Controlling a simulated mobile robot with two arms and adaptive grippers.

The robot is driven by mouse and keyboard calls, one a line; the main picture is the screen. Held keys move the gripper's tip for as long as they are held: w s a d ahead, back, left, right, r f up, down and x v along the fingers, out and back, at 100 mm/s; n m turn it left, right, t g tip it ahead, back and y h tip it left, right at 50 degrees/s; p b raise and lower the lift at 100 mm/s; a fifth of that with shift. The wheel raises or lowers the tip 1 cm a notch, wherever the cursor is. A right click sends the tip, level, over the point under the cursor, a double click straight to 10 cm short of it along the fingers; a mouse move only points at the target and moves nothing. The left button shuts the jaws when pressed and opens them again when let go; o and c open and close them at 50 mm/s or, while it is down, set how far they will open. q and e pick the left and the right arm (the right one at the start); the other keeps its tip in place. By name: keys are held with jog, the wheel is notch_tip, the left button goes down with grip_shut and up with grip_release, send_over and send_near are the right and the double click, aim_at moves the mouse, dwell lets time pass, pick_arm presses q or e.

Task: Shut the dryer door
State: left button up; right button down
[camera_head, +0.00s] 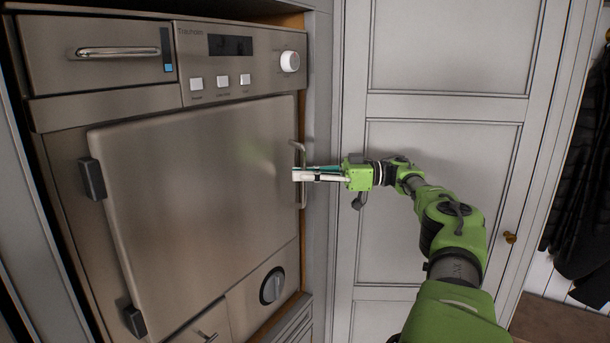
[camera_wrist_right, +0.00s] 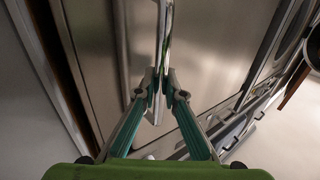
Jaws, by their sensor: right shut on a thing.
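The dryer door (camera_head: 205,200) is a large brushed-steel panel with dark hinges on its left side. In the head view it lies flat or nearly flat against the dryer front; I cannot tell whether a small gap is left. Its vertical bar handle (camera_head: 302,155) is at the right edge. My right gripper (camera_head: 297,174) reaches in from the right and is shut on this handle. In the right wrist view the fingers (camera_wrist_right: 160,85) pinch the handle bar (camera_wrist_right: 164,40) from both sides. My left gripper is not in view.
Above the door are a control panel (camera_head: 243,62) with buttons and a white knob (camera_head: 290,61), and a drawer with a handle (camera_head: 117,52). A round dial (camera_head: 272,286) is below right. Grey panelled cupboard doors (camera_head: 445,75) stand to the right. Dark coats (camera_head: 583,200) hang at far right.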

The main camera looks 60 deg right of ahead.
jog(key=c, duration=2.2)
grip_release()
jog(key=shift+w, duration=0.1)
jog(key=shift+o, duration=0.5)
jog(key=shift+w+f, duration=0.1)
jog(key=shift+w, duration=0.15)
